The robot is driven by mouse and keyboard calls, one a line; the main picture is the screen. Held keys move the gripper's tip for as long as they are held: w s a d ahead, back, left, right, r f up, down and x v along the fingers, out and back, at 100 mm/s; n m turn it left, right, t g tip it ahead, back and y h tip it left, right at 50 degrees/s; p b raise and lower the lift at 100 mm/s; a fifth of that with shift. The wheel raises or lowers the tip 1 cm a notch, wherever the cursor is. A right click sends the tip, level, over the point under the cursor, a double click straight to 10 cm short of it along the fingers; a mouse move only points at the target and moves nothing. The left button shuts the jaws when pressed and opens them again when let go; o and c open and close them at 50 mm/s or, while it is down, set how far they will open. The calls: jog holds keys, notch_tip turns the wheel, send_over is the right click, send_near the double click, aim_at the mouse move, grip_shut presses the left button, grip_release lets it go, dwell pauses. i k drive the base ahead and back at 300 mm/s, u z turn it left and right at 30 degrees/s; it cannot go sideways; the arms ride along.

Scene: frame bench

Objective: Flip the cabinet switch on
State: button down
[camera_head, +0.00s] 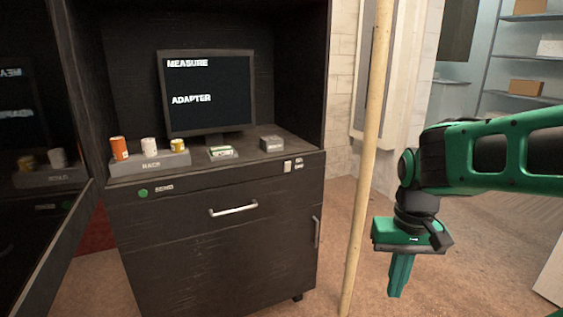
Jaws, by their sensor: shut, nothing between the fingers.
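The dark cabinet (170,240) stands left of centre. A small light-coloured switch (287,166) sits on its front strip at the upper right, beside small white lettering that is too small to read surely. Whether the switch is on or off cannot be told. My gripper (398,292) is at the right, pointing down, with its green fingers shut and empty. It is apart from the cabinet, to the right of the switch and lower in the picture.
A pale upright pole (364,160) stands between my gripper and the cabinet. On the cabinet top are a monitor (208,95), a rack (150,163) with three small cans, and small boxes. A green button (143,193) and a drawer handle (233,209) are on its front. A dark open door (40,230) is at left.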

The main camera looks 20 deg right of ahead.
aim_at(287, 164)
jog(key=i, duration=0.85)
jog(key=z, duration=0.05)
